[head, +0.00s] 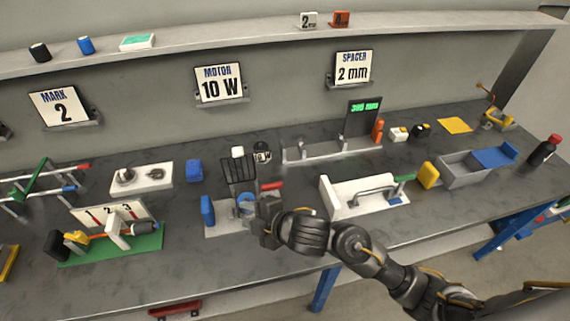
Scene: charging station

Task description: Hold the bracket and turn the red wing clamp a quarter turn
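The red wing clamp (271,186) shows as a small red bar just above my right gripper (259,212). A light grey plate (218,230), seemingly the bracket's base, lies on the bench with a blue upright block (208,210) at its left. A blue-grey round part (245,202) stands on it, partly hidden by the gripper. My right gripper is right at this fixture and covers its right side. Its fingertips are too small and dark to show whether they are open or touching anything. My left gripper is not in view.
A black mesh holder (239,172) stands close behind the fixture. A green board (90,255) with numbered parts is at left. A grey bin (466,174) is farther right. Bare bench lies in front.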

